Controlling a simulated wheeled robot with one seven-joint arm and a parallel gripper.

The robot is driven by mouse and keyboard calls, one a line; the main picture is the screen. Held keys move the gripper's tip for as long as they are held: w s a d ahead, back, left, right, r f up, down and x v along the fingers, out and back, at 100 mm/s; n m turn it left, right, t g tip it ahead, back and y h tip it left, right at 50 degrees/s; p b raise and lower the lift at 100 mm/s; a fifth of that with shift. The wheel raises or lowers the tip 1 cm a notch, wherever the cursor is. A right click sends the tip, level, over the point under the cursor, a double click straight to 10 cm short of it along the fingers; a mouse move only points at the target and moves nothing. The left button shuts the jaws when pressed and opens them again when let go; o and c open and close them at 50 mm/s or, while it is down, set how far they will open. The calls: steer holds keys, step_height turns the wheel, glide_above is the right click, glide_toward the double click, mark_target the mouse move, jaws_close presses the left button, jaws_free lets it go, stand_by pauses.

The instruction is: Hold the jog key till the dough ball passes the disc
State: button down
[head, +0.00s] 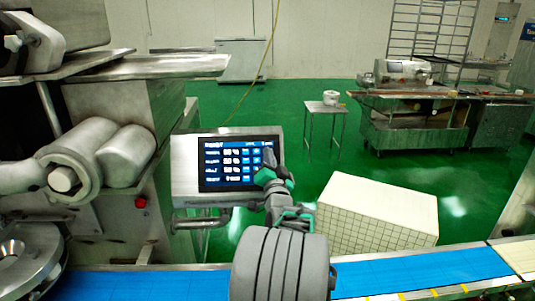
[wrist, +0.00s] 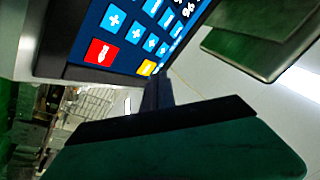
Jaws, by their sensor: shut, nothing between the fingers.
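The touch panel (head: 222,166) stands left of centre in the head view, with a lit blue screen of rows of small keys. In the wrist view, the screen (wrist: 125,42) shows blue plus keys, a red key (wrist: 101,52) and a yellow key (wrist: 147,67). I cannot read which is the jog key. My gripper (head: 267,155) is shut and empty at the screen's right edge; in the wrist view, its tips (wrist: 158,90) are just beside the yellow key. I cannot tell whether they touch the panel.
The steel machine (head: 110,100) with rollers fills the left, with a red button (head: 140,203) below. A blue conveyor belt (head: 420,275) crosses the front. A white tiled block (head: 378,212) stands right of my arm. A small stool (head: 325,108) and open green floor lie behind.

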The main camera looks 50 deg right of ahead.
steer(key=shift+w+d+f+b, duration=0.2)
steer(key=shift+f+b, duration=0.1)
steer(key=shift+b, duration=0.2)
steer(key=shift+d+r, duration=0.1)
steer(key=shift+w+d+b, duration=0.15)
steer(key=shift+w+b, duration=0.05)
steer(key=shift+b, duration=0.15)
stand_by(0.5)
stand_by(3.9)
steer(key=shift+s+a+r, duration=0.2)
steer(key=shift+s+a, duration=0.2)
steer(key=shift+a, duration=0.05)
